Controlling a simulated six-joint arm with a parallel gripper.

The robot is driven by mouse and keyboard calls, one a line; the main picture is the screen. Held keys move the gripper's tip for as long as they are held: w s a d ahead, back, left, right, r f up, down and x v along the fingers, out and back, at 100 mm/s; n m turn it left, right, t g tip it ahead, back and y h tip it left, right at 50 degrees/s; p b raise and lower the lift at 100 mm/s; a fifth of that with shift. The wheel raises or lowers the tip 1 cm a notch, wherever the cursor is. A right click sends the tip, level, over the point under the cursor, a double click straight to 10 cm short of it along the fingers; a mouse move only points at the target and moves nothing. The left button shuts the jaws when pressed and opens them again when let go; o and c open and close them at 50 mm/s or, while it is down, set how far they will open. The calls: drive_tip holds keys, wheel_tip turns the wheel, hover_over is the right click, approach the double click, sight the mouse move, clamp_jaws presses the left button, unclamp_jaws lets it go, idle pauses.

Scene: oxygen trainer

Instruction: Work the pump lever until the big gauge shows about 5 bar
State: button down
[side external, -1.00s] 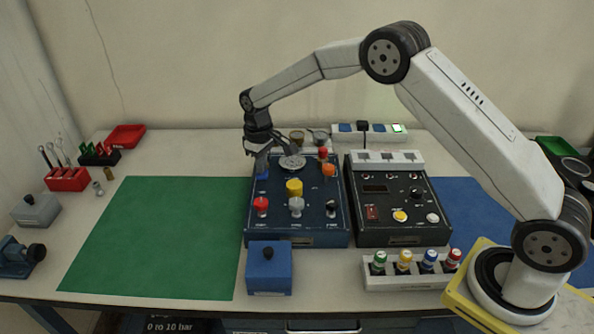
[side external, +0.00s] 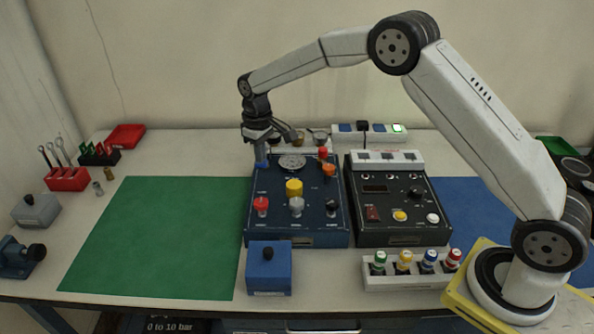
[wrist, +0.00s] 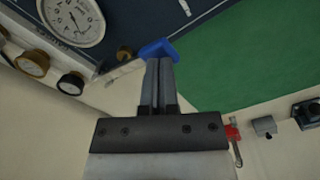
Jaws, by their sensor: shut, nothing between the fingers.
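The dark blue pump panel (side external: 318,190) stands mid-table, with the big round gauge (side external: 292,162) near its back edge. The gauge face (wrist: 75,18) also shows in the wrist view, but I cannot read its value. A bright blue piece (wrist: 157,49), apparently the pump lever's handle, is at the panel's left edge; it also shows small in the side view (side external: 261,161). My gripper (wrist: 159,62) is shut and empty, its fingertips right at this blue piece. I cannot tell whether they touch it. The lever's lower part is hidden.
The panel carries red, yellow, grey and orange knobs. A black control box (side external: 398,205) stands to its right. A blue box with a black knob (side external: 269,270) stands in front. Small gauges (wrist: 32,63) lie behind the panel. The green mat (side external: 160,235) at left is clear.

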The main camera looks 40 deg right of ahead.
sight(262, 165)
idle(0.4)
drive_tip(key=shift+f, duration=1.9)
drive_tip(key=shift+r, duration=1.9)
drive_tip(key=shift+f, duration=0.1)
